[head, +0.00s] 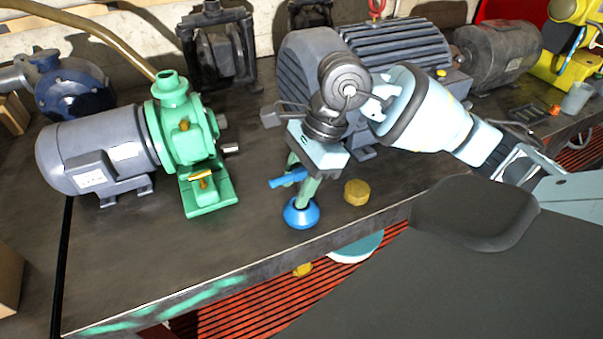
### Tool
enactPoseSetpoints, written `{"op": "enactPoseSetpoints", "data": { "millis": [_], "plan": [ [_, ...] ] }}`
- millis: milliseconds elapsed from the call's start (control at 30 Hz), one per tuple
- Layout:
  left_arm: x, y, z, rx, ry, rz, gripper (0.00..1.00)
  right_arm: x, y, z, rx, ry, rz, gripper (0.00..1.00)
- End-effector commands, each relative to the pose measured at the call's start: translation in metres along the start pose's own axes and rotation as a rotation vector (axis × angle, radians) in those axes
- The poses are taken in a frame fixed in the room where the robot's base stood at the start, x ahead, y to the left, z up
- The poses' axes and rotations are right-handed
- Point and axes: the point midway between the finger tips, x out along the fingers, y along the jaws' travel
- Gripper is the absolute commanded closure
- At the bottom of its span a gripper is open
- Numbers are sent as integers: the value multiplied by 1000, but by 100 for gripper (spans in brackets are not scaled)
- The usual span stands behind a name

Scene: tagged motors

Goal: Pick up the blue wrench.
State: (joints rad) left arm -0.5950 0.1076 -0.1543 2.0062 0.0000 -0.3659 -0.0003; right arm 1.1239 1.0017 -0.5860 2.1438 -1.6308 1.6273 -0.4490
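A small blue bar-shaped piece (286,179), which may be the blue wrench, shows just below my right gripper (302,180). It is partly hidden by the gripper, so its full shape cannot be made out. My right gripper points down over the front part of the dark workbench (130,250). Its greenish fingers reach down beside the blue piece. I cannot tell whether they touch it or are closed on it. A round blue piece (300,216) sits on the bench right under the fingers. My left gripper is not in view.
A grey motor with a green pump (186,135) stands to the left. A large dark ribbed motor (400,45) stands behind my arm. A brass-coloured hex piece (356,192) lies right of the gripper. The bench's front edge is close by; its front-left surface is clear.

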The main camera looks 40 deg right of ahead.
Motion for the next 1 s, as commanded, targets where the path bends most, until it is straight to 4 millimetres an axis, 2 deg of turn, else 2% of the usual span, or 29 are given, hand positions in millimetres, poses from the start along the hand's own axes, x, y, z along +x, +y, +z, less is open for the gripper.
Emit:
{"op": "enactPoseSetpoints", "data": {
  "millis": [200, 533, 1000],
  "plan": [
    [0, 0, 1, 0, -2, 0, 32, 1, 0, 0, 0, 0, 0, 60],
    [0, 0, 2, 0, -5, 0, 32, 1, 0, 0, 0, 0, 0, 100],
    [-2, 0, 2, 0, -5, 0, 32, -3, 0, 1, 0, -1, -2, 100]
  ]
}}
